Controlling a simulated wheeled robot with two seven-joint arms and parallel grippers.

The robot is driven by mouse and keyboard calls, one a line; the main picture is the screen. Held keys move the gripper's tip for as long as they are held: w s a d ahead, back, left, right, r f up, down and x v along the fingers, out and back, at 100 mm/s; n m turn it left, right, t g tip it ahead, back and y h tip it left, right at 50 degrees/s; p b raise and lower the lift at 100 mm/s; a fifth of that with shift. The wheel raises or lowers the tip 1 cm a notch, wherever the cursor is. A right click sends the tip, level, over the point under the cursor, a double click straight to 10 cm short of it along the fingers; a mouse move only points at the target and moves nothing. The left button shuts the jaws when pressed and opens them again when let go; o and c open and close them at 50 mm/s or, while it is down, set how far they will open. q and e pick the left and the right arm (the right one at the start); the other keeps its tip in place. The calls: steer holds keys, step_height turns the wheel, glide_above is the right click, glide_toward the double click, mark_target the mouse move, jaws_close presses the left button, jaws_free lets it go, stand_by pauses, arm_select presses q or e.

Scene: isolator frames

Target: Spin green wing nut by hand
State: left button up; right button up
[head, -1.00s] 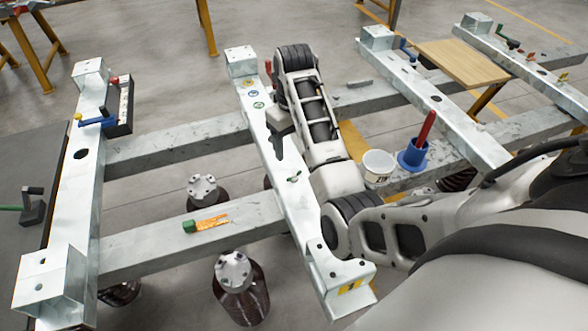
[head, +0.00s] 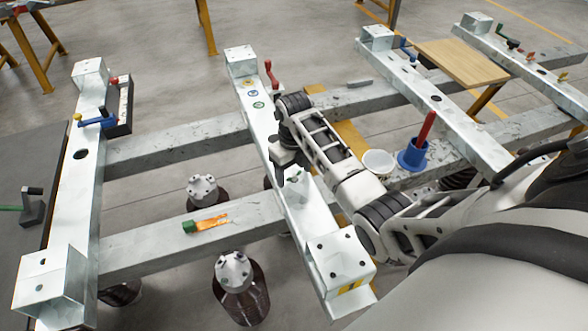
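My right arm comes in from the right and reaches over this beam. My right gripper (head: 279,176) points down at the beam, close to the left of the wing nut. Its dark fingers are small and partly hidden by the wrist, so I cannot tell whether they are open or touch the nut. My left gripper is out of view.
A red-handled lever (head: 270,72) stands at the middle beam's far end. A white cup (head: 379,163) and a blue holder with a red handle (head: 413,154) stand right of my arm. A green-ended orange tool (head: 207,223) lies on the near crossbar.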

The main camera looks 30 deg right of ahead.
steer(key=c, duration=0.9)
steer(key=shift+c, duration=0.2)
steer(key=shift+n, duration=0.3)
